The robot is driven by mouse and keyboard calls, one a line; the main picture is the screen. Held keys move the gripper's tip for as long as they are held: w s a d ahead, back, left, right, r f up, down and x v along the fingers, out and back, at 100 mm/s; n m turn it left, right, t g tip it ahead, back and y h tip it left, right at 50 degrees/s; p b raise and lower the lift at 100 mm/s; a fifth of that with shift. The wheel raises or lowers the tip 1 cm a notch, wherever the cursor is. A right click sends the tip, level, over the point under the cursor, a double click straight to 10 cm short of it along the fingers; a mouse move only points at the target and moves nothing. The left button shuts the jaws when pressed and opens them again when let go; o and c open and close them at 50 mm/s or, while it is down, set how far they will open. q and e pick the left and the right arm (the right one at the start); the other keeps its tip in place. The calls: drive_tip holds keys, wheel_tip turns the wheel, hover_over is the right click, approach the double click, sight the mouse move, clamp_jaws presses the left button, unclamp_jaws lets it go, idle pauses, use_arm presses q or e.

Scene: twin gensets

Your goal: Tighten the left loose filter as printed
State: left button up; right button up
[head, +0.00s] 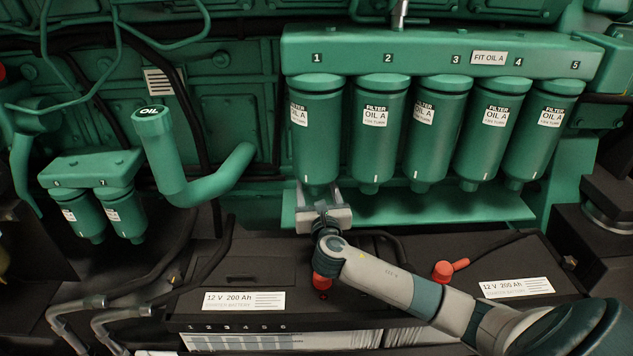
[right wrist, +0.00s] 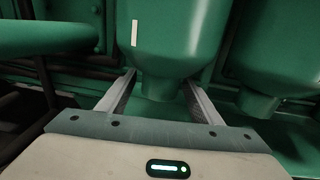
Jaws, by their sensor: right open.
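Several green filters hang in a row under a header numbered 1 to 5, each labelled "FILTER OIL A" with small turn print below. Filter 1 (head: 316,140) is at the left end; its label is turned toward the left and its white mark is near the lower middle. My right gripper (head: 318,192) is open under filter 1. In the right wrist view, its fingers (right wrist: 157,95) stand either side of the narrow lower end of filter 1 (right wrist: 170,50), with gaps visible. Filter 2 (head: 378,140) is to the right. My left gripper is not in view.
A green shelf (head: 430,208) lies below the filters. Black batteries with red terminal caps (head: 443,270) are in front. Two smaller filters (head: 122,212) and a green oil filler pipe (head: 158,150) are at left. Neighbouring filters leave narrow gaps.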

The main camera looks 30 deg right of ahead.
drive_tip(key=shift+w+a+r+m+g+h, duration=0.1)
drive_tip(key=shift+r+m+g+h, duration=0.1)
drive_tip(key=shift+m+g+h, duration=0.3)
drive_tip(key=shift+m+h+p, duration=0.3)
drive_tip(key=shift+h+p, duration=0.2)
drive_tip(key=shift+h, duration=0.1)
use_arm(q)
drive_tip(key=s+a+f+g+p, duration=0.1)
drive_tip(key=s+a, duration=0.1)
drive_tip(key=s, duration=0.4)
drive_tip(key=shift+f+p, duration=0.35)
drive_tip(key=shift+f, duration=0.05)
use_arm(e)
drive_tip(key=shift+m+g+h, duration=2)
drive_tip(key=shift+g+h, duration=0.3)
